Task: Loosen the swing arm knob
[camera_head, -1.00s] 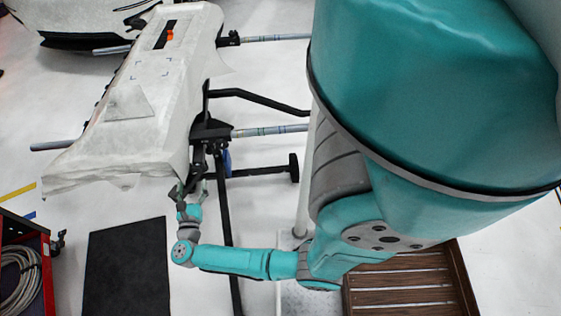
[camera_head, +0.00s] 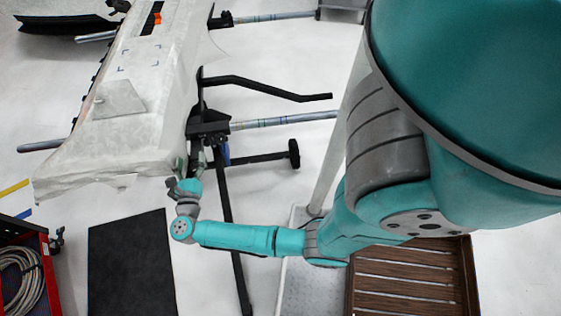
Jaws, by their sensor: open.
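The white wrapped bumper (camera_head: 135,140) lies on a black stand with metal bars. The stand's black bracket (camera_head: 206,127) sits at the bumper's right edge, with a small blue part (camera_head: 226,154) beside it. I cannot make out the swing arm knob for sure; it may be hidden around the bracket. My gripper (camera_head: 177,180) is open at the bumper's lower right edge, just below the bracket. Its fingertips are small and partly lost against the bumper and the dark stand, and I cannot tell whether they touch anything.
A black mat (camera_head: 131,265) lies on the floor below the bumper. A red cart with coiled cable (camera_head: 22,280) stands at lower left. A brown slatted wooden platform (camera_head: 408,285) is at lower right. Stand bars (camera_head: 265,90) reach rightward across the white floor.

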